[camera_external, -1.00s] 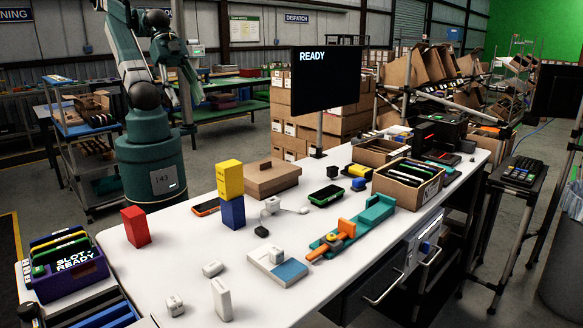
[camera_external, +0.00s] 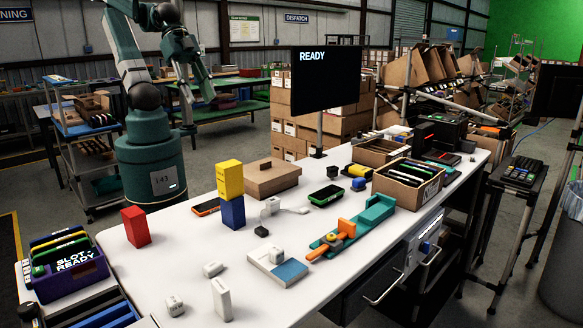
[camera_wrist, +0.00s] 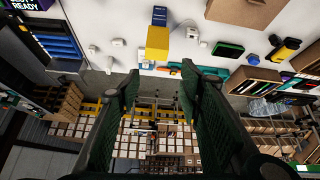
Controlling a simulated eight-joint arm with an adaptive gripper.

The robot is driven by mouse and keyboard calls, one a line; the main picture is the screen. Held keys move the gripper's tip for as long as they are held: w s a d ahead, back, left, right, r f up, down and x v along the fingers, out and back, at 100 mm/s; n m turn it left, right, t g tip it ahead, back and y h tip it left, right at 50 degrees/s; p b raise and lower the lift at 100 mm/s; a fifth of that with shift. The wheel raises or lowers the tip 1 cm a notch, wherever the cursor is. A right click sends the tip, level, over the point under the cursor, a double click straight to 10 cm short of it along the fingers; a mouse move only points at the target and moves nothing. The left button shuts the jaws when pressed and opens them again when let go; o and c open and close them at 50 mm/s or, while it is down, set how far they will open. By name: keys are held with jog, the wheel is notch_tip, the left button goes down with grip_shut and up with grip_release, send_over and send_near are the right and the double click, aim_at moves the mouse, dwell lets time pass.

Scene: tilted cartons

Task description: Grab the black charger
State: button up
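Two small black items could be the black charger, and I cannot tell which is. One is a small dark block (camera_external: 261,231) on the white table, in front of the blue block. The other is a black cube (camera_external: 332,171) farther back, near the monitor post; a black cube also shows in the wrist view (camera_wrist: 274,40) at the upper right. My gripper (camera_wrist: 160,76) is open and empty, with its two dark fingers well apart. In the external view it hangs in the air beyond the table's back left side, away from both items.
A yellow block on a blue block (camera_external: 232,212) makes a tall stack near the table's middle. White chargers (camera_external: 276,255), a red block (camera_external: 136,227), a green-rimmed black tray (camera_external: 326,195), a cardboard box (camera_external: 272,178) and a monitor (camera_external: 326,78) also stand there.

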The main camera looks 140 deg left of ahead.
jog(key=w+a+f+n+g+b, duration=0.15)
jog(key=w+a+n, duration=0.25)
jog(key=w+a, duration=0.6)
jog(key=n+g+b, duration=0.2)
jog(key=n+g, duration=0.3)
jog(key=n, duration=0.5)
send_over(335, 167)
jog(key=f, duration=2.6)
jog(key=shift+d+f, duration=0.35)
jog(key=shift+f, duration=0.05)
jog(key=shift+s+a+f, duration=0.1)
jog(key=shift+a+f, duration=0.3)
jog(key=shift+f, duration=0.05)
jog(key=shift+f, duration=0.1)
jog(key=shift+f, duration=1.15)
jog(key=shift+f, duration=0.1)
